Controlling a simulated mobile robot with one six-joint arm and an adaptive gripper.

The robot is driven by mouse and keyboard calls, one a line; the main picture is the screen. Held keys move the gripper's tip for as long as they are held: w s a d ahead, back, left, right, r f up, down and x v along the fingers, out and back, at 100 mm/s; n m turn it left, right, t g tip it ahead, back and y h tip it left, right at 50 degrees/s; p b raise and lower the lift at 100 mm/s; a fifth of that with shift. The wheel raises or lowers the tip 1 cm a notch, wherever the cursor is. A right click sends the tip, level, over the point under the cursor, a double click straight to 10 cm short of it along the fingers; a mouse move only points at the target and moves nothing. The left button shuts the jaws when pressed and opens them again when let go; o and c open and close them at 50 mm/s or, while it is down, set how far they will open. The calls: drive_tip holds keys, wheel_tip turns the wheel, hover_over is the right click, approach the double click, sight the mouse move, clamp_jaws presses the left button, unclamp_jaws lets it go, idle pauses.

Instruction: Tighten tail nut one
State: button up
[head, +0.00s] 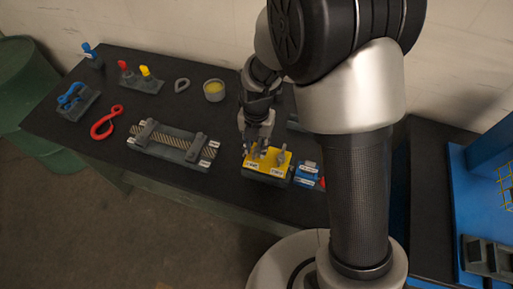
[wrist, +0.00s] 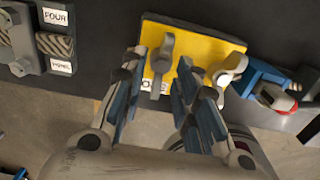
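A yellow-topped block (head: 268,158) sits near the table's front edge. It bears two grey wing nuts standing upright. In the wrist view the left nut (wrist: 161,58), by a label partly hidden but seeming to read ONE, stands between my fingers. The other nut (wrist: 231,68) is just right of my right finger; it also shows in the head view (head: 282,157). My gripper (wrist: 161,65) is open, with a finger on each side of the left nut and visible gaps to it. In the head view my gripper (head: 256,150) largely hides that nut.
A dark fixture with a rope (head: 172,143) lies left of the block. A blue-and-grey item (head: 307,173) sits close on its right.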

drive_tip(key=shift+f, duration=0.65)
drive_tip(key=shift+c, duration=0.5)
clamp_jaws()
